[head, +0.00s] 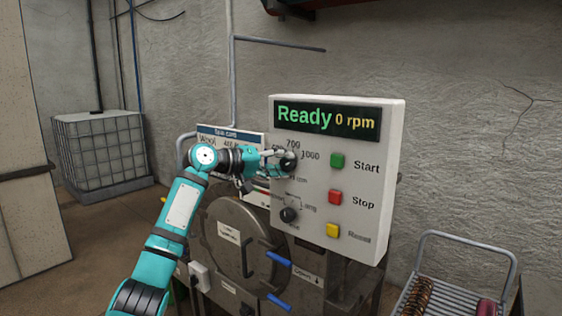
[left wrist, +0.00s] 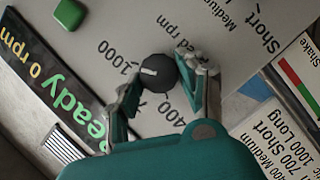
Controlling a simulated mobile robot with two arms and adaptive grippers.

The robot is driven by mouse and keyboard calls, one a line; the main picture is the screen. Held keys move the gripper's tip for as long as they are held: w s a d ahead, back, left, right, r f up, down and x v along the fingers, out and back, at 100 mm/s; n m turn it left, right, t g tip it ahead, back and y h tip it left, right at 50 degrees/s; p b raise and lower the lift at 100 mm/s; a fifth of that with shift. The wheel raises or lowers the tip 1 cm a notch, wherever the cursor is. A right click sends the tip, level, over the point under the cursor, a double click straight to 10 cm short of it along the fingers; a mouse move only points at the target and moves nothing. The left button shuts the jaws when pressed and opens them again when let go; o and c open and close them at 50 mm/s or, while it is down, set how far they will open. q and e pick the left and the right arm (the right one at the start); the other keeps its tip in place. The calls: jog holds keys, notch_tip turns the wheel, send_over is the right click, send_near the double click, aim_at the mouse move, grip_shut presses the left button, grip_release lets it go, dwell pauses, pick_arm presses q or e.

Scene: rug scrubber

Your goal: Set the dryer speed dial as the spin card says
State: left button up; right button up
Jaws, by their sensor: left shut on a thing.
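The speed dial (left wrist: 158,74) is a dark round knob with a white mark, on the grey control panel (head: 363,225). In the left wrist view the mark points left, toward the 1000 label; the 400 label is on the other side and 700 is hidden. My left gripper (left wrist: 163,88) is shut on the dial, a finger on each side. It also shows at the dial in the head view (head: 285,160). The spin card (head: 217,131) is partly behind my arm; in the left wrist view (left wrist: 285,150) it reads "400 Medium", "700 Short", "1000 Long". My right gripper is out of view.
The display (head: 327,119) reads "Ready 0 rpm". Green Start (head: 337,161), red Stop (head: 335,197) and yellow Reset (head: 333,230) buttons line the panel's right side. A lower knob (head: 289,214) sits below the dial. A round dryer door (head: 230,235) is underneath; a cart (head: 468,245) stands right.

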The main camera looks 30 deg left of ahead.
pick_arm(q)
jog(key=shift+f, duration=0.15)
dwell(0.3)
jog(key=o, duration=1.2)
jog(key=v, duration=1.2)
